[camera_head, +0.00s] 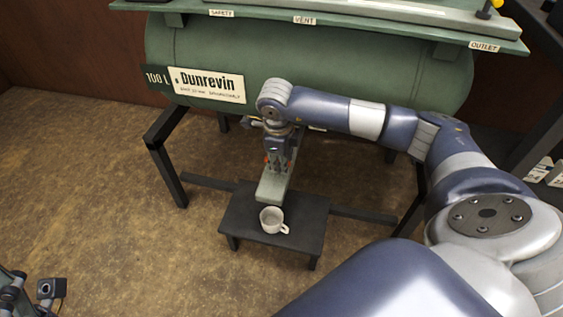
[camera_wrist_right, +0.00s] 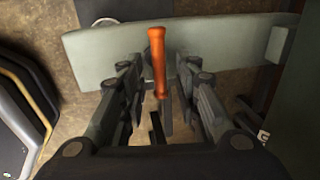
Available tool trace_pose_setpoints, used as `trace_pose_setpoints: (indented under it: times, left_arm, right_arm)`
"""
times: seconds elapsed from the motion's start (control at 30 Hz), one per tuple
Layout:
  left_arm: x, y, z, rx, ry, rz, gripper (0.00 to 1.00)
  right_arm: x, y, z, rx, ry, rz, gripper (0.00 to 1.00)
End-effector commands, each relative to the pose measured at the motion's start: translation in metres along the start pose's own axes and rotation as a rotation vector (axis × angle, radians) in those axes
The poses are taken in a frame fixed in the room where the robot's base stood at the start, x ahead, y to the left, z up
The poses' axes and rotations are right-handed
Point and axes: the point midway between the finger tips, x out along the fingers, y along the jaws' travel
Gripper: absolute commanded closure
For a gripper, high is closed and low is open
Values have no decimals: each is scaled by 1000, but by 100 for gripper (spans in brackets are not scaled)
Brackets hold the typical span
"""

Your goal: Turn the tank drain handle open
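The drain handle is an orange bar (camera_wrist_right: 158,62) in the right wrist view, standing between the two spread fingers of my right gripper (camera_wrist_right: 161,80), with gaps on both sides. In the head view my right gripper (camera_head: 277,163) points down below the tank's front, and orange bits show among its fingers. The green tank (camera_head: 330,65) lies on a dark stand. The drain's valve body is hidden. At the lower left, the edge of my left gripper (camera_head: 15,290) is cut off by the picture, so its fingers cannot be judged.
A pale green bar (camera_head: 270,189) lies below the right gripper; it also shows in the wrist view (camera_wrist_right: 90,55). A white cup (camera_head: 270,218) stands on a low dark stool (camera_head: 310,225) beneath. Dark stand legs (camera_head: 168,177) flank it. The brown floor at left is clear.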

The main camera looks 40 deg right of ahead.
Motion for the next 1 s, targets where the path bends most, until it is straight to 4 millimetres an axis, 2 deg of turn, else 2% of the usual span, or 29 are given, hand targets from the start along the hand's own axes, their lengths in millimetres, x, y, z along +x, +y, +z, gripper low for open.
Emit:
trace_pose_setpoints:
  times: [0.3,0.33,0.43,0.47,0.77,1.0]
  left_arm:
    - [-1,0,0,0,-1,0,41]
    - [-1,0,0,0,-1,0,41]
    - [-1,0,0,0,-2,0,41]
    - [-1,0,1,0,-2,0,41]
    - [-1,0,1,0,-2,0,41]
    - [0,0,0,0,-3,0,41]
  right_arm:
    - [3,0,0,0,0,0,70]
    - [3,0,0,0,0,0,75]
    - [3,0,0,0,0,0,97]
    - [3,0,0,0,0,0,100]
    - [3,-1,0,-8,-2,-2,100]
    - [2,-3,0,-86,-18,-4,100]
